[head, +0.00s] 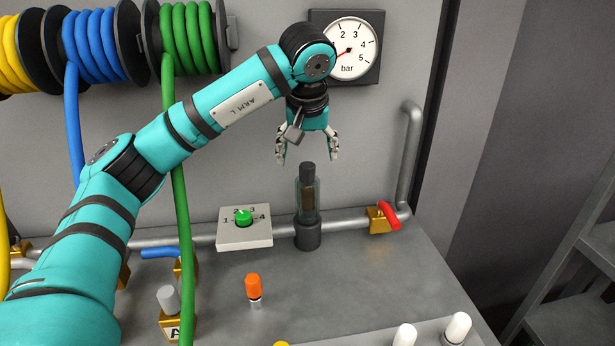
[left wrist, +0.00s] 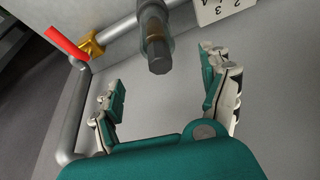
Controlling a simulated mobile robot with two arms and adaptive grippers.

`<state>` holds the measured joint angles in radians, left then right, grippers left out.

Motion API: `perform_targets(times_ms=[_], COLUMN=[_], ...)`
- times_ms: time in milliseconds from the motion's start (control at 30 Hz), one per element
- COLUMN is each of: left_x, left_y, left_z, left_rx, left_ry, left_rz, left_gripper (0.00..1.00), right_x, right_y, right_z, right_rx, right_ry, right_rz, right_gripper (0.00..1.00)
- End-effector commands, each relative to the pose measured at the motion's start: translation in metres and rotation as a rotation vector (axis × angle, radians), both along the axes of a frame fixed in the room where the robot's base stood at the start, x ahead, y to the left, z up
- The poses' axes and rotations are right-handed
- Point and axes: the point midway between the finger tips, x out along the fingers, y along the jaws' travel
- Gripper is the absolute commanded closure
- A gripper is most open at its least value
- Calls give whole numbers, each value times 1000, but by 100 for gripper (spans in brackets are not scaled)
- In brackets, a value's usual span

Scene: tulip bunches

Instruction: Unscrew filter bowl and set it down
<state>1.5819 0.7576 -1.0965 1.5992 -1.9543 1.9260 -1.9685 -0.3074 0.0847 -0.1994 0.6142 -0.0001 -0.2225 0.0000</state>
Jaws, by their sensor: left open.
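The filter bowl (head: 308,196) is a clear, dark-tinted cylinder with a brown core and a dark cap. It stands upright on a dark round base (head: 307,236) in line with the grey pipe. My left gripper (head: 307,158) points down just above the bowl, its fingers spread and empty. In the left wrist view the bowl (left wrist: 155,38) shows beyond the open fingers (left wrist: 160,92), apart from them. My right gripper is in neither view.
A red-handled valve (head: 383,217) sits on the pipe right of the bowl. A dial box (head: 244,230) stands left of it, an orange-topped peg (head: 253,287) in front. A gauge (head: 347,48) hangs behind. Grey surface (head: 350,285) in front of the bowl is clear.

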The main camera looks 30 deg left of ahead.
Motion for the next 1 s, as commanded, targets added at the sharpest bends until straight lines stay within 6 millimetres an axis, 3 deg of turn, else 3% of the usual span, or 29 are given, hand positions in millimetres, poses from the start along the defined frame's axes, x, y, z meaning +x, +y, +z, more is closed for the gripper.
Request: perform_targets(times_ms=[300, 500, 967, 1000], left_x=[21, 30, 35, 35], left_y=[11, 16, 18, 18], left_z=[-59, -84, -96, -96], left_rx=[-1, 0, 0, 0], left_ry=[5, 2, 0, 0], left_rz=[1, -1, -1, -1], left_gripper=[20, 20, 20, 24], right_x=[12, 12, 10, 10], right_y=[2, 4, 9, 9], right_z=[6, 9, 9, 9], right_rx=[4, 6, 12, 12], right_ry=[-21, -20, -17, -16], right_rz=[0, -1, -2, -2], right_gripper=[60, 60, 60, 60])
